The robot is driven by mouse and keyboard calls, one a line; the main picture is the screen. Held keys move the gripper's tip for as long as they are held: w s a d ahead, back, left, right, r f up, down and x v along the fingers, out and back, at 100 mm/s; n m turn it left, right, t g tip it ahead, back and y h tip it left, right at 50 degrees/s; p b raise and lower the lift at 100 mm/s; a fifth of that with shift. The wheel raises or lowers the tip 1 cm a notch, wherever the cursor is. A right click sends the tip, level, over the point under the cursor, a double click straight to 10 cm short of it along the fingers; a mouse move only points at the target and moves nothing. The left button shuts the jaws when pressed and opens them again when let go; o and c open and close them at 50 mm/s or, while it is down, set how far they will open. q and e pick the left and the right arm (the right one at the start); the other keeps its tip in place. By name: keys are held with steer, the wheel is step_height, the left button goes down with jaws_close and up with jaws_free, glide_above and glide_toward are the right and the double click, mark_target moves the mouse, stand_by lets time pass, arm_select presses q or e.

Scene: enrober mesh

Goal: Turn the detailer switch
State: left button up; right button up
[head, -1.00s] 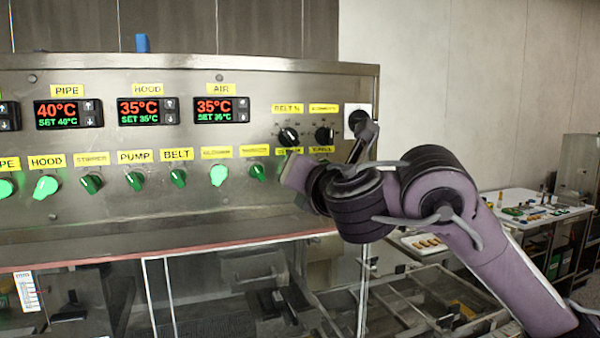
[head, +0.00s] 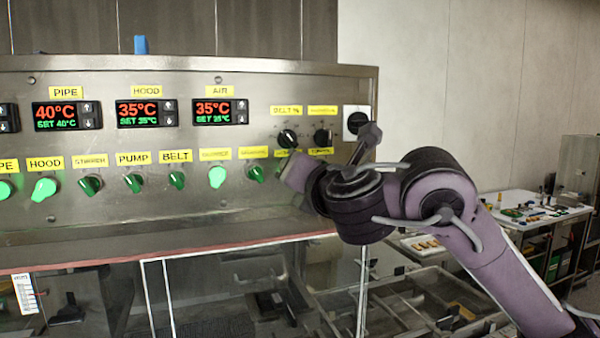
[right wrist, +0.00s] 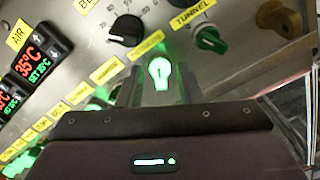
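The detailer switch (right wrist: 159,73) is a lit green knob on the steel panel in the right wrist view, under a yellow label (right wrist: 147,43) too blurred to read surely. My right gripper (right wrist: 160,84) is right in front of it, with its fingers apart on either side of the knob. I see a gap beside the knob, and whether a finger touches it is unclear. In the head view my right gripper (head: 297,172) covers the switch at the panel's lower right. My left gripper is not in view.
The tunnel switch (right wrist: 209,40) and a black dial (right wrist: 125,30) sit close by. More green switches, including the belt switch (head: 177,180), line the panel to the left. A black round knob (head: 357,122) is at the panel's right end. A side table (head: 520,208) stands far right.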

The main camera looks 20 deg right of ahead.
steer(key=s+p, duration=0.3)
steer(key=s, duration=0.4)
steer(key=shift+s+d, duration=0.15)
steer(key=shift+s, duration=0.2)
stand_by(0.4)
